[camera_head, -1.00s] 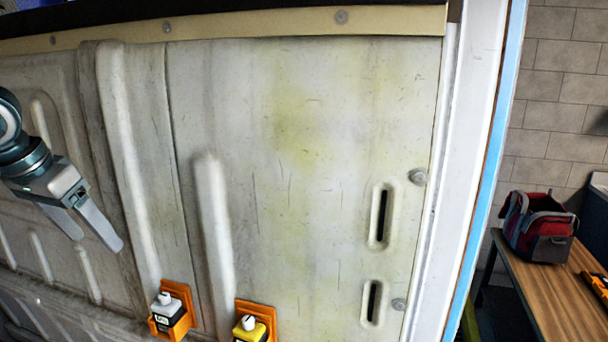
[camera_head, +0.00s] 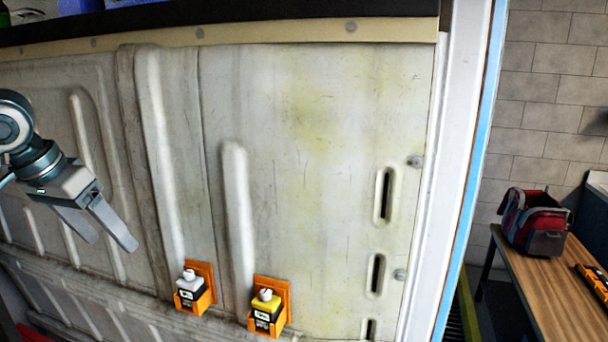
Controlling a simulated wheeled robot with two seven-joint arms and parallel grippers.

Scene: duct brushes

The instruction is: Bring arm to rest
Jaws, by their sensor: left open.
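My left gripper (camera_head: 109,242) shows at the left of the head view, in front of the scuffed white ribbed panel (camera_head: 310,130). Its two grey fingers point down and to the right, apart from each other, with nothing between them. It is above and to the left of two small bottles in orange holders. My right gripper is not in the view.
A bottle with a white cap (camera_head: 190,284) and a yellow bottle (camera_head: 266,309) sit in orange holders low on the panel. At the right, a red and grey bag (camera_head: 534,222) stands on a wooden table (camera_head: 535,290). A white post edges the panel.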

